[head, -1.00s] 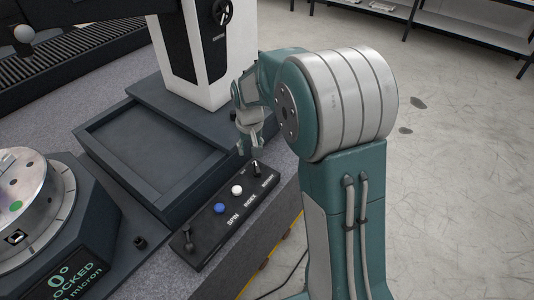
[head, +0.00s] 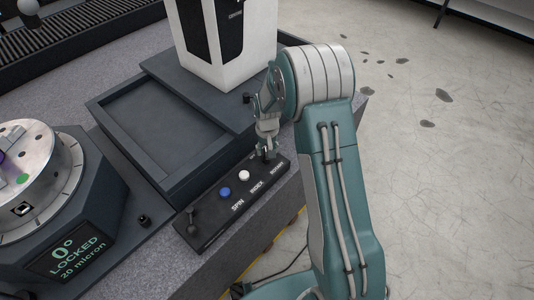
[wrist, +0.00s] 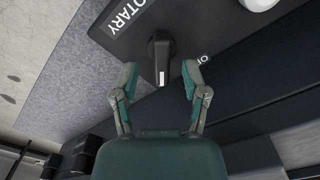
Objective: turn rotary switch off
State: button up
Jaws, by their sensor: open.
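The rotary switch is a black knob with a pale line (wrist: 162,58) on a dark control panel, beside the white "ROTARY" label in the wrist view. My gripper (wrist: 160,76) is open, its two fingers on either side of the knob's near end. Gaps show on both sides, so the fingers look apart from it. In the head view my gripper (head: 267,147) points down at the right end of the control panel (head: 213,224) and mostly hides the knob. Part of an "O…" label shows beside the right finger in the wrist view.
On the panel are a blue button (head: 225,192), a white button (head: 244,175) and a small lever (head: 192,222). A dark tray (head: 160,147) lies behind it. At left a round metal table (head: 40,185) stands above a display (head: 75,260) reading "0° LOCKED 20 micron".

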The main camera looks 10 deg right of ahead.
jog(key=shift+a+f, duration=0.15)
jog(key=shift+f, duration=1.05)
jog(key=shift+c, duration=0.4)
grip_shut()
jog(key=shift+n, duration=0.4)
jog(key=n, duration=0.5)
jog(key=shift+n, duration=0.4)
jog(key=n, duration=0.5)
jog(key=shift+n, duration=0.3)
